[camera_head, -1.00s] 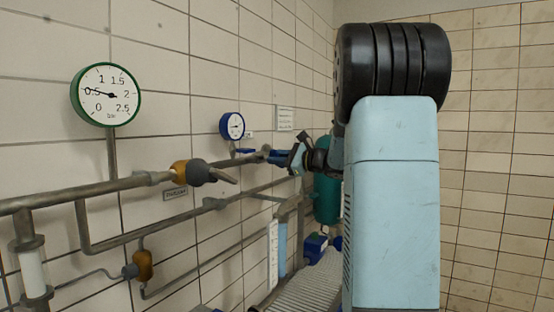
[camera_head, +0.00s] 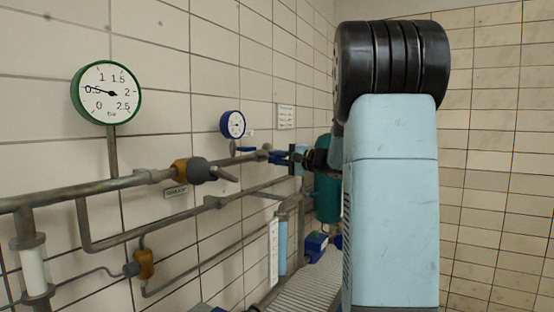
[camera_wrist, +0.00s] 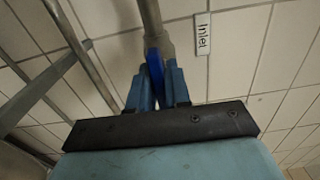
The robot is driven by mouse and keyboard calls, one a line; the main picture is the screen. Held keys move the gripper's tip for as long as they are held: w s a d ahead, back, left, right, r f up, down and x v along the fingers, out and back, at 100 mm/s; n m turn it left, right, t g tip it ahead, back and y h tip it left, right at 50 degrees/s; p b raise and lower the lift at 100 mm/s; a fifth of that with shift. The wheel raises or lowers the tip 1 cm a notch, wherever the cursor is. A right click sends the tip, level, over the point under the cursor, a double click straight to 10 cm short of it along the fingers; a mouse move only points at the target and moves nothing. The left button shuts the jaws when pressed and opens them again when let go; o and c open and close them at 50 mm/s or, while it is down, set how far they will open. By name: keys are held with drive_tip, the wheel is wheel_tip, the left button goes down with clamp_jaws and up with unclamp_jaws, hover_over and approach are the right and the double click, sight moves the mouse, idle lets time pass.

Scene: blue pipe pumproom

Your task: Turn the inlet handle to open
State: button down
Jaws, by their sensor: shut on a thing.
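The blue inlet handle (camera_wrist: 155,68) sits on a grey pipe fitting, in the middle of the wrist view. My gripper (camera_wrist: 158,82) has its two blue fingers on either side of the handle, shut on it. A white label reading "Inlet" (camera_wrist: 203,34) is on the tiled wall to the right of the handle. In the head view, my gripper (camera_head: 286,158) is small and reaches to the pipe by the wall. The handle's exact angle there is too small to tell.
A green-rimmed gauge (camera_head: 106,92) and a blue-rimmed gauge (camera_head: 232,125) stand above the pipes. A grey-and-orange valve (camera_head: 196,171) sticks out from the near pipe. A teal tank (camera_head: 326,190) stands behind my arm. Pipes run along the left wall.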

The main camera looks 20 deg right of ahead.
drive_tip(key=shift+f+n, duration=0.3)
drive_tip(key=shift+f, duration=0.05)
idle(0.3)
drive_tip(key=c, duration=1.4)
unclamp_jaws()
drive_tip(key=shift+o, duration=1.2)
drive_tip(key=shift+r, duration=0.15)
drive_tip(key=shift+s, duration=0.1)
drive_tip(key=v, duration=1.3)
drive_tip(key=shift+s+d, duration=0.2)
drive_tip(key=shift+s, duration=0.05)
